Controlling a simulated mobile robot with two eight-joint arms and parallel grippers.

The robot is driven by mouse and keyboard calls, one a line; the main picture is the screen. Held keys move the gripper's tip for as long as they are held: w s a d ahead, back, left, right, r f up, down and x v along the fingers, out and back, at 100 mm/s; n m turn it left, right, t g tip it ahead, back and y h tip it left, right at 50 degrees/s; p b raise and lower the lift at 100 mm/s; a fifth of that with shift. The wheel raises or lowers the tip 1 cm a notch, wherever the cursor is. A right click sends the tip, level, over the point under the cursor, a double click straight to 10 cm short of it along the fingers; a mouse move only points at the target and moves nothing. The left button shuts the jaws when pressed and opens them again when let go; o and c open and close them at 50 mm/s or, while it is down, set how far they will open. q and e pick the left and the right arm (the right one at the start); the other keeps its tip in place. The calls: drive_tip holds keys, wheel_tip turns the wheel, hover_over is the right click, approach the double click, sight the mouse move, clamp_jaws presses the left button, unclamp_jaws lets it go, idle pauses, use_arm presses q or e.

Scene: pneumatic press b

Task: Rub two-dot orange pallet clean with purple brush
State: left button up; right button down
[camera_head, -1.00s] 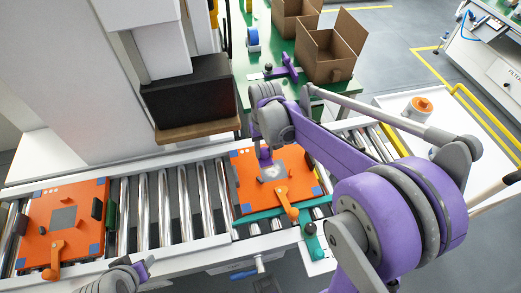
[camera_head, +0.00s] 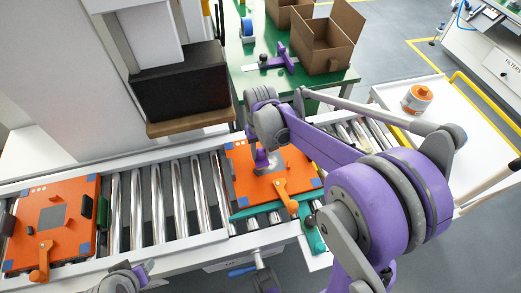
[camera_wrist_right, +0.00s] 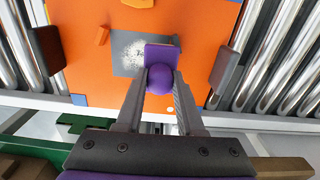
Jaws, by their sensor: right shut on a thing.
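The orange pallet (camera_head: 241,189) under my right arm lies on the roller conveyor. It has a grey centre patch with a white powdery smudge, which also shows in the right wrist view (camera_wrist_right: 130,52). Its corner dots are too small to count surely. My right gripper (camera_head: 262,148) is shut on the purple brush (camera_wrist_right: 160,78), gripping its round knob. The brush's flat purple head is over the patch, beside the smudge; I cannot tell if it touches. A grey and purple part of my left gripper (camera_head: 127,277) shows at the bottom edge, its jaws unclear.
Another orange pallet (camera_head: 75,200) with dots lies at the conveyor's left. A black press head (camera_head: 180,85) overhangs the rollers. A teal bar (camera_head: 262,208) borders the near pallet. A green table (camera_head: 245,90) holds cardboard boxes (camera_head: 325,40) and a purple tool (camera_head: 282,55).

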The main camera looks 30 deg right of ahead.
sight(279, 161)
drive_tip(key=shift+f, duration=0.25)
idle(0.3)
drive_tip(key=shift+d, duration=0.1)
drive_tip(key=shift+s+d+b, duration=0.1)
drive_tip(key=shift+s+d, duration=0.2)
drive_tip(key=shift+d, duration=0.8)
drive_tip(key=shift+s+d+b, duration=0.1)
drive_tip(key=shift+s+d, duration=0.15)
drive_tip(key=shift+d, duration=0.8)
drive_tip(key=shift+s+d+b, duration=0.1)
drive_tip(key=shift+s+d, duration=0.2)
drive_tip(key=shift+d, duration=0.8)
drive_tip(key=shift+r, duration=0.1)
drive_tip(key=shift+a, duration=0.2)
drive_tip(key=shift+w+a+f, duration=0.1)
drive_tip(key=shift+w+a, duration=0.15)
drive_tip(key=shift+a, duration=0.7)
drive_tip(key=shift+w+a+f, duration=0.1)
drive_tip(key=shift+w+a, duration=0.2)
drive_tip(key=shift+a, duration=0.7)
drive_tip(key=shift+w+a+f, duration=0.1)
drive_tip(key=shift+w+a, duration=0.15)
drive_tip(key=shift+a, duration=0.9)
